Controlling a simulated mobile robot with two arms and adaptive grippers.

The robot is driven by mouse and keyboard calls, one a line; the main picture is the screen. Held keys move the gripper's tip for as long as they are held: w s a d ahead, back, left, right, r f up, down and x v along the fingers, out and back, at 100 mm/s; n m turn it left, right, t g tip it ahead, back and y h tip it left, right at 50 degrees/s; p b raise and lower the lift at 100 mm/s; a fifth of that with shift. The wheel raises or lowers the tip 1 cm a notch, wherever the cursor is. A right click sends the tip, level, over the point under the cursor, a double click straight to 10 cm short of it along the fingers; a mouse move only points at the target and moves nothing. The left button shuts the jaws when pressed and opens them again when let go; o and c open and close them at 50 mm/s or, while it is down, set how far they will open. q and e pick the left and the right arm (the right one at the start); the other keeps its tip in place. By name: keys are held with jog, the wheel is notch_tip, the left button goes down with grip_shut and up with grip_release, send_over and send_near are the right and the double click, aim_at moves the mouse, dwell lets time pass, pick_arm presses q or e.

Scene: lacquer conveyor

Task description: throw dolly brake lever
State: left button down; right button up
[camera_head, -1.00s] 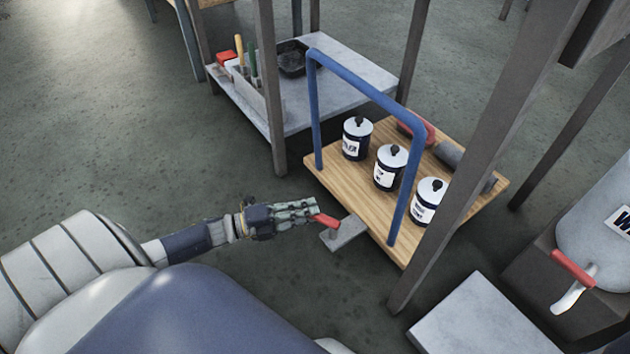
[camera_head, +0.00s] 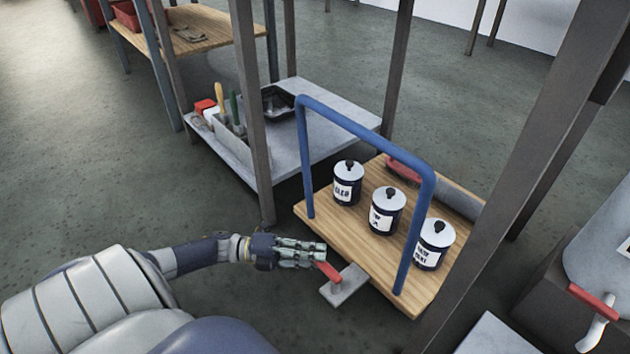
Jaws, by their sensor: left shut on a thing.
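The dolly (camera_head: 330,231) is a wooden platform with a blue tube handle (camera_head: 365,118) standing on it. Its brake lever (camera_head: 328,271) has a red grip and sits above a grey plate (camera_head: 345,286) at the dolly's near edge. My left gripper (camera_head: 322,257) comes in from the left and is shut on the red grip; its fingers hide part of the lever. My right gripper is not in view.
Several dark blue cans with white lids, including one (camera_head: 347,184), stand on the dolly beside a grey roller (camera_head: 455,197). A grey shelf (camera_head: 330,130) with brushes stands behind. Metal posts (camera_head: 252,120) flank the dolly. A tank (camera_head: 600,250) with a red-handled tap is at right.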

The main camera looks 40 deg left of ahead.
pick_arm(q)
jog(key=c, duration=1.6)
grip_release()
jog(key=shift+o, duration=0.2)
jog(key=v, duration=1.2)
jog(key=shift+w, duration=0.1)
